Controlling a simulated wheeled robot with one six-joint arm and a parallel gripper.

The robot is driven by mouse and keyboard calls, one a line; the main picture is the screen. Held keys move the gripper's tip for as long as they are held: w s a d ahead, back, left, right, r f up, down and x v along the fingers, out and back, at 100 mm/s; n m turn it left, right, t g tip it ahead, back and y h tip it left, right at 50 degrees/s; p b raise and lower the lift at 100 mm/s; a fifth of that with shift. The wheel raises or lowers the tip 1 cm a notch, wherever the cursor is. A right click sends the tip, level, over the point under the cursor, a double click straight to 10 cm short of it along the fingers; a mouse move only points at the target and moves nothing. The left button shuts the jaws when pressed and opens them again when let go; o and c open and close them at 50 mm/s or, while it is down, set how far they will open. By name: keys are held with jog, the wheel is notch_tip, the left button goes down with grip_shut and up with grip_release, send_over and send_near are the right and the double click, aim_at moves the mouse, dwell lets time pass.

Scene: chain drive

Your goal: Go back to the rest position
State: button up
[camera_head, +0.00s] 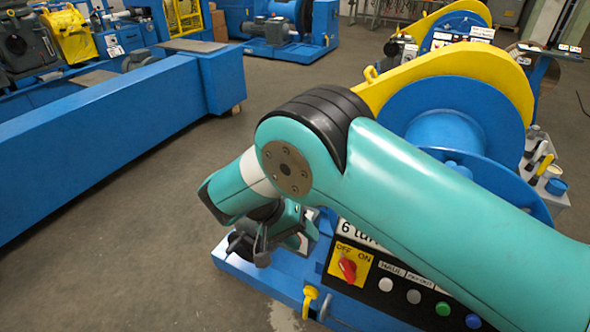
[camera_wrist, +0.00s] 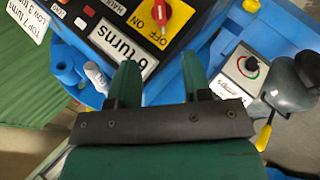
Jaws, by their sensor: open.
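My gripper (camera_wrist: 165,82) shows in the wrist view with its two dark green fingers apart and nothing between them. Beyond the fingers is the blue machine's black control panel, with a white "6 turns" label (camera_wrist: 122,47) and a red switch (camera_wrist: 172,14) on a yellow OFF/ON plate. In the head view my teal arm crosses from the lower right to the machine's front left, and my gripper (camera_head: 272,235) is mostly hidden behind the wrist. The red switch (camera_head: 347,268) shows below the arm there. I cannot tell the gap between gripper and panel.
A blue drum with a yellow guard (camera_head: 450,65) stands behind my arm. Round buttons (camera_head: 414,297) line the panel. A grey box with a dial (camera_wrist: 246,67) and a dark-knobbed lever (camera_wrist: 290,92) are right of my fingers. A long blue beam (camera_head: 120,125) is at left; open floor lies between.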

jog(key=shift+r, duration=0.1)
jog(key=s+d+r+n+y, duration=0.1)
jog(key=d+r+n+y, duration=0.2)
jog(key=r, duration=0.5)
jog(key=d+r+n+y, duration=0.15)
jog(key=d+r, duration=0.25)
jog(key=r, duration=0.5)
jog(key=s+d+r+n+y, duration=0.2)
jog(key=s+r+y, duration=0.2)
jog(key=s, duration=0.5)
jog(key=s+d+r+n+t+y, duration=0.1)
jog(key=s+d+r+y, duration=0.1)
jog(key=s+r, duration=0.4)
jog(key=s+y, duration=0.1)
jog(key=s, duration=0.3)
jog(key=shift+d+r+n+y, duration=0.15)
jog(key=shift+d+n+y, duration=0.1)
jog(key=shift+n+y, duration=0.1)
jog(key=shift+s, duration=0.1)
